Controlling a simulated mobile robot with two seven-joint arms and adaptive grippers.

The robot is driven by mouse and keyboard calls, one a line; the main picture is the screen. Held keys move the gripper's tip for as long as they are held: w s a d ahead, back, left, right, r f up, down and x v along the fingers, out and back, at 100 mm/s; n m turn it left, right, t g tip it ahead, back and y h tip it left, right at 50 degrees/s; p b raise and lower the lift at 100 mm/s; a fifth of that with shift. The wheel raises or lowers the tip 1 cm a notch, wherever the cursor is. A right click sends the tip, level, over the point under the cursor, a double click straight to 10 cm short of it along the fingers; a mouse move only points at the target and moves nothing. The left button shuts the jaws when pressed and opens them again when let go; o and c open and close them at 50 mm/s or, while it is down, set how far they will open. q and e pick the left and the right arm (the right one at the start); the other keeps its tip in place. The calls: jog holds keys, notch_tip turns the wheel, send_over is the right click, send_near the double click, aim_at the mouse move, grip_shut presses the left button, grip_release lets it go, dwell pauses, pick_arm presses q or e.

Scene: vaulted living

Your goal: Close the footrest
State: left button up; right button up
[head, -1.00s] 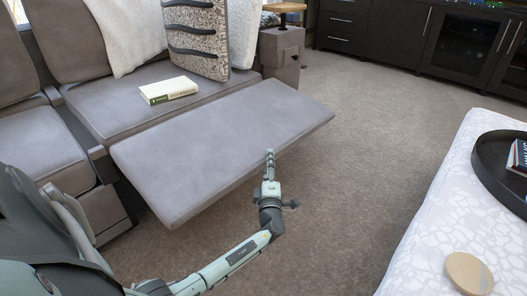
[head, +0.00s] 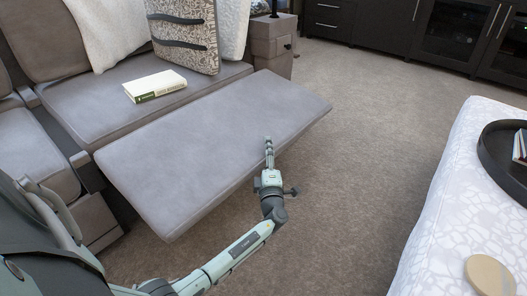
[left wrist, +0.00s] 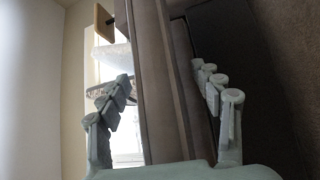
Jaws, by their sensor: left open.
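The grey footrest (head: 205,145) is extended out, a flat padded panel in front of the sofa seat. My left gripper (head: 268,145) is at its front edge, toward the right end, with the fingertips overlapping the edge in the head view. In the left wrist view my open left gripper (left wrist: 162,88) has one finger on each side of a long brown-grey panel (left wrist: 160,110), which appears to be the footrest's edge. I cannot tell whether the fingers touch it. My right gripper is not in view.
A book (head: 155,86) lies on the sofa seat (head: 90,105), with a patterned cushion (head: 188,35) behind. A white patterned ottoman (head: 455,190) with a black tray (head: 488,160) stands at the right. Carpet (head: 350,150) between is clear. Dark cabinets (head: 390,30) line the back.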

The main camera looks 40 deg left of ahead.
pick_arm(q)
grip_shut()
jog(key=c, duration=1.4)
grip_release()
jog(key=a+f, duration=0.1)
jog(key=f, duration=0.2)
jog(key=a+f, duration=0.1)
jog(key=f, duration=0.2)
jog(key=a+f, duration=0.1)
jog(key=f, duration=0.3)
jog(key=shift+w+a, duration=0.3)
jog(key=shift+a, duration=0.1)
jog(key=shift+a+f, duration=0.45)
jog(key=shift+a, duration=0.05)
jog(key=shift+s+a+f, duration=0.1)
jog(key=shift+a, duration=0.2)
jog(key=o, duration=1.4)
jog(key=shift+a, duration=0.1)
jog(key=shift+s, duration=0.1)
